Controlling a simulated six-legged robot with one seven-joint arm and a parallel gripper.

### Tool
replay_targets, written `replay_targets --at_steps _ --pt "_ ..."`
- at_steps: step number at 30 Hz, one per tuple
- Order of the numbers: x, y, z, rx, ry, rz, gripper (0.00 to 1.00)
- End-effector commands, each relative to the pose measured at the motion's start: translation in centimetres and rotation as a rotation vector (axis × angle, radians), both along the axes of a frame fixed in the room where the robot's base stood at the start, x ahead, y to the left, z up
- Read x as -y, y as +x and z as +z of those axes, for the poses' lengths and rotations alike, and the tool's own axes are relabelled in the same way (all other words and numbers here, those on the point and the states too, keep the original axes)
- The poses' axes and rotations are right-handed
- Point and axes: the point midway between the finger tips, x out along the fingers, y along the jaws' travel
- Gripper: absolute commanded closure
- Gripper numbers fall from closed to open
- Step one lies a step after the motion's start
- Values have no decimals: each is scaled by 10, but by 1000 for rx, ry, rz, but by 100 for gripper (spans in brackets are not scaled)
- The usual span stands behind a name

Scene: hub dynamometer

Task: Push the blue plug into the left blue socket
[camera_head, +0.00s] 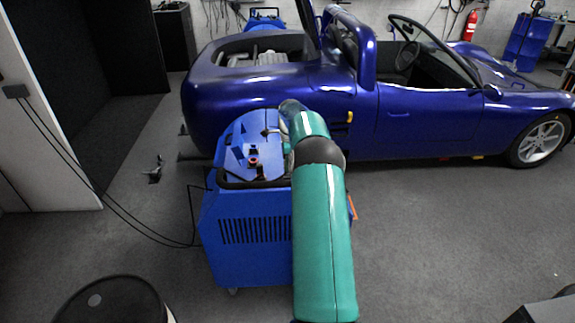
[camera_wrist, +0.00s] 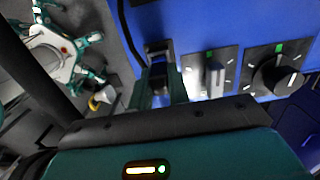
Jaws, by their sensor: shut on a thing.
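My gripper (camera_wrist: 162,82) shows in the wrist view, its two teal fingers closed on a small dark block with a bluish part, which I take to be the blue plug (camera_wrist: 158,62). The plug is against or very close to the blue panel (camera_wrist: 200,22) of the machine. I cannot tell how far it is in. The left blue socket cannot be made out; the plug and fingers may cover it. In the head view my teal arm reaches over the blue machine (camera_head: 243,268) and hides the gripper and plug.
Two dark dials, a left dial (camera_wrist: 211,76) and a right dial (camera_wrist: 276,76), sit right of the plug. Black cables (camera_head: 110,195) run from the left wall to the machine. A blue car (camera_head: 420,115) stands behind.

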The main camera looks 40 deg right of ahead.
Motion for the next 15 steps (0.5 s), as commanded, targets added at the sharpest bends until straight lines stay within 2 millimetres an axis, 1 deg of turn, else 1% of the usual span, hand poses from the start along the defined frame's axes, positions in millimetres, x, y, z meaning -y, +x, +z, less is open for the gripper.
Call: replay_targets --at_steps 15 --pt "0 0 19 -1 -1 1 100"
